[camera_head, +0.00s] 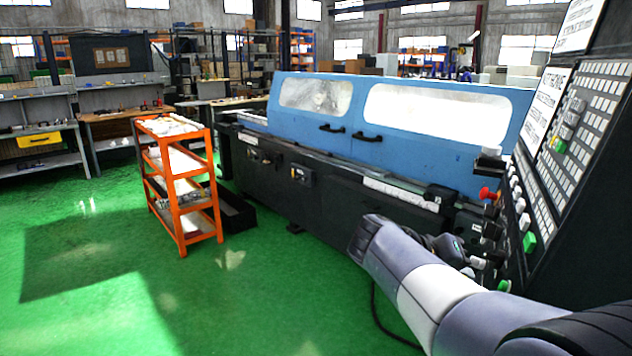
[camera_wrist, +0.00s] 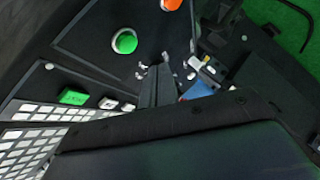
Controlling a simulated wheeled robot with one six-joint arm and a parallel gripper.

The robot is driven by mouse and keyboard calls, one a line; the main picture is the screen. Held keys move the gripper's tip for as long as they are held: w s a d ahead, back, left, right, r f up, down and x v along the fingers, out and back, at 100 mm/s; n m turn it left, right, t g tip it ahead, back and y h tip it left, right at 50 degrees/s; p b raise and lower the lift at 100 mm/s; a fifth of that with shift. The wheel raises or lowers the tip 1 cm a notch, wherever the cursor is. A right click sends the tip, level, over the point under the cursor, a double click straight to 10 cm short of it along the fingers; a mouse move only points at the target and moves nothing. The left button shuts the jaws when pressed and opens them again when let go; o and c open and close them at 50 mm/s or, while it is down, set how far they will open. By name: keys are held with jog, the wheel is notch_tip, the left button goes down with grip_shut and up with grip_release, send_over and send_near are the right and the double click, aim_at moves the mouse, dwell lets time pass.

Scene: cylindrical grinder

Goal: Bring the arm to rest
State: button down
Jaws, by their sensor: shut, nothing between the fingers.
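My arm (camera_head: 430,290) reaches in from the lower right of the head view and bends in front of the grinder's control panel (camera_head: 580,130). In the wrist view my gripper (camera_wrist: 158,78) shows as two dark fingers lying side by side, shut with nothing between them. The fingers point toward the panel's button area. A round green button (camera_wrist: 124,41) is left of the fingertips, apart from them in the picture. A second green button (camera_wrist: 73,97) and white keys (camera_wrist: 30,120) are further left. In the head view the gripper is partly hidden behind the arm.
The blue-doored grinder (camera_head: 420,125) stands behind the arm, its doors shut. A red knob (camera_head: 488,194) and a green button (camera_head: 529,242) stick out from the panel close to my wrist. An orange shelf cart (camera_head: 180,190) stands left. The green floor (camera_head: 100,290) front left is clear.

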jog(key=w+a, duration=0.2)
jog(key=a, duration=0.1)
jog(key=a+r, duration=0.1)
jog(key=a, duration=0.1)
jog(key=shift+w, duration=0.4)
jog(key=shift+d, duration=0.1)
